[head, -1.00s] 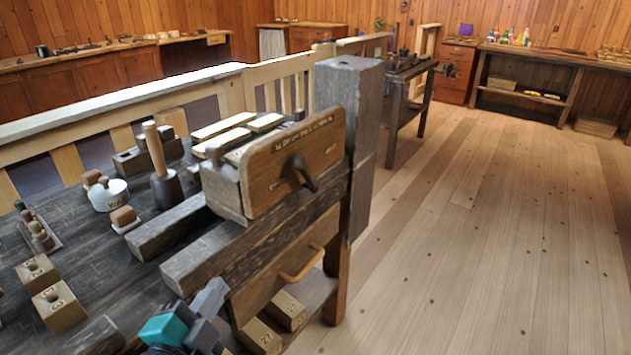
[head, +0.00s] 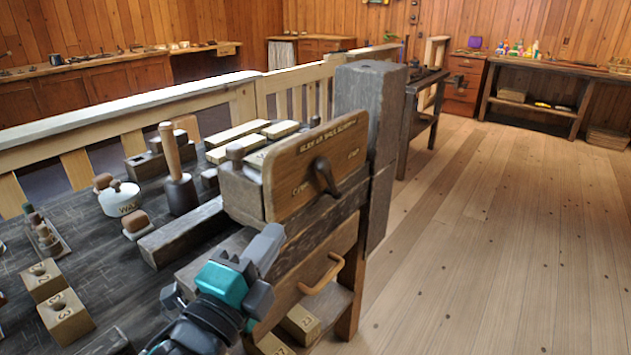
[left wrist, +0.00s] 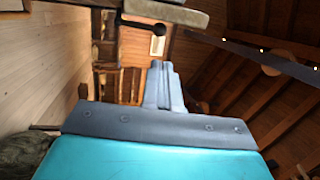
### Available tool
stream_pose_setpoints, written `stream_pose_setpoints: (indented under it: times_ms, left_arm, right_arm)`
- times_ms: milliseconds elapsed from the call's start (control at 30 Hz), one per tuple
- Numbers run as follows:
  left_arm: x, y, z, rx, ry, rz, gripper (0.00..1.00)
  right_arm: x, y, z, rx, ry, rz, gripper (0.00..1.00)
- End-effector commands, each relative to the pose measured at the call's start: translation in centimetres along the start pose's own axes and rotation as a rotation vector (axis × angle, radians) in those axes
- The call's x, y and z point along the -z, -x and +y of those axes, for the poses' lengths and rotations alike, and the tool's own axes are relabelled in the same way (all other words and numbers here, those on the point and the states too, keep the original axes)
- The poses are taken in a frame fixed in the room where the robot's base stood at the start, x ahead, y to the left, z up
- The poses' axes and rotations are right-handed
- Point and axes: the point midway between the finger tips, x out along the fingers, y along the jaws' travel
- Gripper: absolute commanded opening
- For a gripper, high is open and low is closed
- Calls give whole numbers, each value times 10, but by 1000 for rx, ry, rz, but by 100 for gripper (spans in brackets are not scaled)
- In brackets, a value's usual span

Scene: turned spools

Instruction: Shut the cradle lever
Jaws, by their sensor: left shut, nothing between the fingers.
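The cradle lever (head: 326,177) is a dark, short lever on the upright wooden board (head: 316,165) at the bench end. It hangs down and slightly right from its pivot. My left gripper (head: 267,247) has its grey fingers shut and empty, below and left of the lever and in front of the bench edge, apart from the lever. In the left wrist view the shut fingers (left wrist: 164,85) point up the picture. A dark lever with a round knob (left wrist: 158,29) shows beyond them, near the top. My right gripper is not in view.
A thick grey post (head: 370,120) rises just right of the board. A curved drawer handle (head: 322,275) sits below. The floor at right is clear.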

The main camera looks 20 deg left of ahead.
Motion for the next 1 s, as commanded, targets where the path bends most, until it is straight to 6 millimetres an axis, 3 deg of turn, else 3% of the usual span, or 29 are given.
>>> stream_pose_setpoints:
  times_ms: [267, 1000]
  left_arm:
    - [0, -12, 0, 2, 3, 0, 0]
    - [0, -127, 1, 0, 2, 0, 0]
  right_arm:
    - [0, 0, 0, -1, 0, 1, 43]
    - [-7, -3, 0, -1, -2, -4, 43]
